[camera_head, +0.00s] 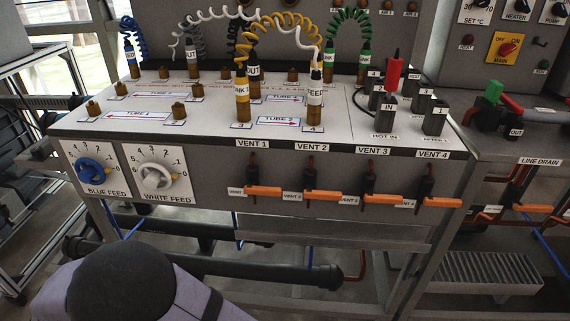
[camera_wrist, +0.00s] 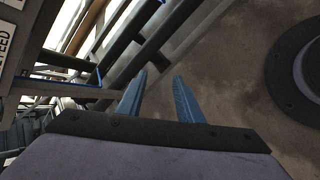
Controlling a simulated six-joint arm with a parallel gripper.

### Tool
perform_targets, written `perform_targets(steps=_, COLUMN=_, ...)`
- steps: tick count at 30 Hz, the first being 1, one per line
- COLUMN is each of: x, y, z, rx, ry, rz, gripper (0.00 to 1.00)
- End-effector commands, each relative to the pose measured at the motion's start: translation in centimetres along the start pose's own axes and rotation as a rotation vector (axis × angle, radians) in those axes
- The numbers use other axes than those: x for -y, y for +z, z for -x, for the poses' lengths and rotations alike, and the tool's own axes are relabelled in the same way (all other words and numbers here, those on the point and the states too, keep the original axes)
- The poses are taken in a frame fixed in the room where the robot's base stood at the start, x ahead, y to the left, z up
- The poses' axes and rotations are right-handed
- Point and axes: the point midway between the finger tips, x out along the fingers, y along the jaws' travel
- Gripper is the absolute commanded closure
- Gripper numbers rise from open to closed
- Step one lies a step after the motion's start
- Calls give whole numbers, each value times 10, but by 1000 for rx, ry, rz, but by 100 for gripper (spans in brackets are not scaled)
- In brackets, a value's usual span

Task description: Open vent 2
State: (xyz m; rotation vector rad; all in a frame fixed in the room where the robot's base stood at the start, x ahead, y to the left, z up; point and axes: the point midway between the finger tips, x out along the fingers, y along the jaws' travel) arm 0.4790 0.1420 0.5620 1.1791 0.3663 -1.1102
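Vent 2 has an orange lever handle (camera_head: 322,196) on a dark valve body on the front panel, under the "VENT 2" label (camera_head: 310,146). The handle lies horizontal, pointing right, like the handles of vent 1 (camera_head: 264,191), vent 3 (camera_head: 384,200) and vent 4 (camera_head: 443,202). My gripper shows in the wrist view, its two blue fingers (camera_wrist: 161,97) apart with nothing between them. It points down at the floor, away from the vents. The gripper is not visible in the head view, where part of my arm shows at lower left.
Left of the vents are the blue feed knob (camera_head: 95,172) and the white feed knob (camera_head: 154,177). Coiled hoses and plugs stand on the bench top (camera_head: 220,122). A dark pipe (camera_head: 250,270) runs below the panel. The space before the vent handles looks clear.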

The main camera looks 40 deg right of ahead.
Motion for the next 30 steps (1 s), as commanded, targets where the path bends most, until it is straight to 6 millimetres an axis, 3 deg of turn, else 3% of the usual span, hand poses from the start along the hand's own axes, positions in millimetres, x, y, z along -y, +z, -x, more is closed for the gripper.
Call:
perform_targets(steps=6, x=91, y=-25, z=13, rx=-155, ry=-355, rz=-27, gripper=67)
perform_targets(steps=9, x=125, y=-34, z=23, rx=-218, ry=-481, rz=-92, gripper=67)
perform_targets(steps=15, x=166, y=-43, z=43, rx=-306, ry=-642, rz=-290, gripper=67)
perform_targets(steps=20, x=176, y=-33, z=48, rx=-330, ry=-667, rz=-485, gripper=67)
perform_targets(steps=23, x=174, y=-16, z=44, rx=-318, ry=-635, rz=-608, gripper=67)
perform_targets(steps=26, x=168, y=12, z=38, rx=-286, ry=-567, rz=-720, gripper=67)
perform_targets(steps=30, x=155, y=72, z=28, rx=-209, ry=-418, rz=-844, gripper=67)
